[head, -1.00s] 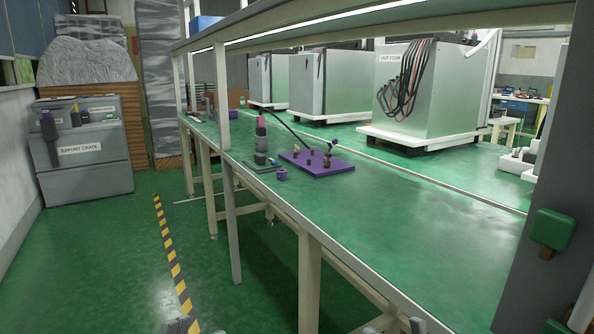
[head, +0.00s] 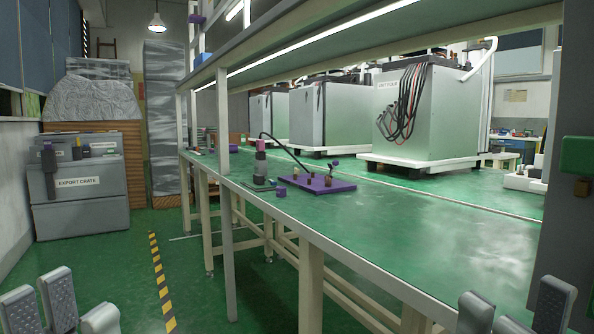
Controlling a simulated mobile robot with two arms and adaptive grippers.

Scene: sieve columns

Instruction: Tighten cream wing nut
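The cream wing nut cannot be made out at this distance. A purple board (head: 335,187) with several small brown and purple parts (head: 328,181) standing on it lies on the green bench top. My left gripper (head: 62,312) shows at the bottom left edge, its grey fingers spread apart with nothing between them. My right gripper (head: 513,312) shows at the bottom right, its fingers also apart and empty. Both are far from the board, on the near side.
The bench top (head: 430,225) is bare toward the right. Posts (head: 224,170) hold a shelf above it. A grey crate (head: 80,205) stands far left; floor is open.

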